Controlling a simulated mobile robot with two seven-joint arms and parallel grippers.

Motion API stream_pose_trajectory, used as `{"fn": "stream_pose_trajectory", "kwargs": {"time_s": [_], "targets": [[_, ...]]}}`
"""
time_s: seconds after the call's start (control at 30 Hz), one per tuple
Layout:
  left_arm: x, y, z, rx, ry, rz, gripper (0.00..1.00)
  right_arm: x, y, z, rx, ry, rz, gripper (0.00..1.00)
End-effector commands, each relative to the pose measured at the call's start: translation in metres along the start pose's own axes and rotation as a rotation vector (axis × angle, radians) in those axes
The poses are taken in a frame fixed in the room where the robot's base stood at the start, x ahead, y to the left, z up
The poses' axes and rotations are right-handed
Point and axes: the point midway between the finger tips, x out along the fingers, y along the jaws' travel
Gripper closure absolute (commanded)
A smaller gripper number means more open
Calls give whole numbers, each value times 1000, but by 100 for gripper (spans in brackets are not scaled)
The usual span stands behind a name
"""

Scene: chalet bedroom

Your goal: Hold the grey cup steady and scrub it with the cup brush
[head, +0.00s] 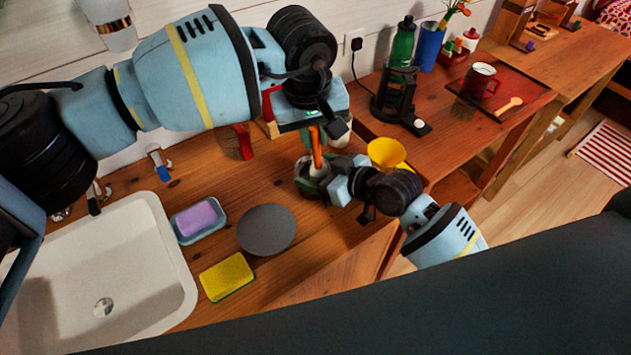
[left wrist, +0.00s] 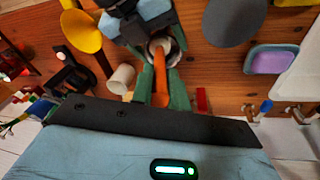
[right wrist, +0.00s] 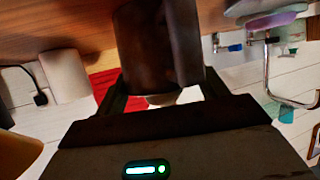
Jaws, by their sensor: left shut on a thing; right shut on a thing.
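The cup brush has an orange handle (head: 318,147), and my left gripper (head: 314,122) is shut on it from above. The handle also shows between the green fingers in the left wrist view (left wrist: 160,82). The grey cup (head: 311,168) is below the brush, partly hidden by my right gripper (head: 327,184), which is shut on it from the right. The cup looks large and dark in the right wrist view (right wrist: 160,50). In the left wrist view, the brush's lower end goes into the cup's mouth; how deep it reaches is hidden.
A dark grey disc (head: 267,229), a dish (head: 182,235) with purple soap, a yellow sponge (head: 227,277) and a white sink (head: 150,290) are nearer left. A black stand (head: 398,95) and green bottle (head: 403,45) are behind right.

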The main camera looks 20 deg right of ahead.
Motion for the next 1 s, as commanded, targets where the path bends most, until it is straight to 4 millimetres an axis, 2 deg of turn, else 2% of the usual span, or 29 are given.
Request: {"fn": "stream_pose_trajectory", "kwargs": {"time_s": [0.3, 1.0], "targets": [[-13, 3, 0, 6, -6, 6, 100, 0, 0, -1, 0, 2, 0, 58], [-28, 3, -6, 3, -2, 3, 100, 0, 0, -1, 0, 2, 0, 58]]}}
